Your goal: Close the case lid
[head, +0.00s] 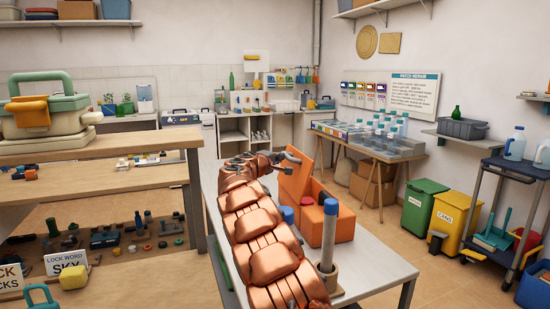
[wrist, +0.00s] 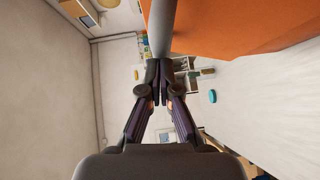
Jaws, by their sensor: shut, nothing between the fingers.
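The orange case stands on the white table, its body (head: 338,222) low and its lid (head: 297,178) raised steeply at the left. A grey handle (head: 293,157) sticks out near the lid's upper edge. My gripper (head: 279,158) is beside this handle, at the end of my copper arm. In the wrist view my gripper (wrist: 160,68) is shut and empty, its fingertips at the end of the grey handle (wrist: 162,28). I cannot tell whether they touch. An orange case surface (wrist: 240,25) fills the upper right there. My arm hides part of the case's left side.
A blue-topped grey cylinder (head: 328,238) stands on the white table (head: 375,265) in front of the case. A wooden shelf unit (head: 120,147) is close on the left. Green (head: 424,205) and yellow (head: 455,218) bins stand at the right. Tiled floor lies between.

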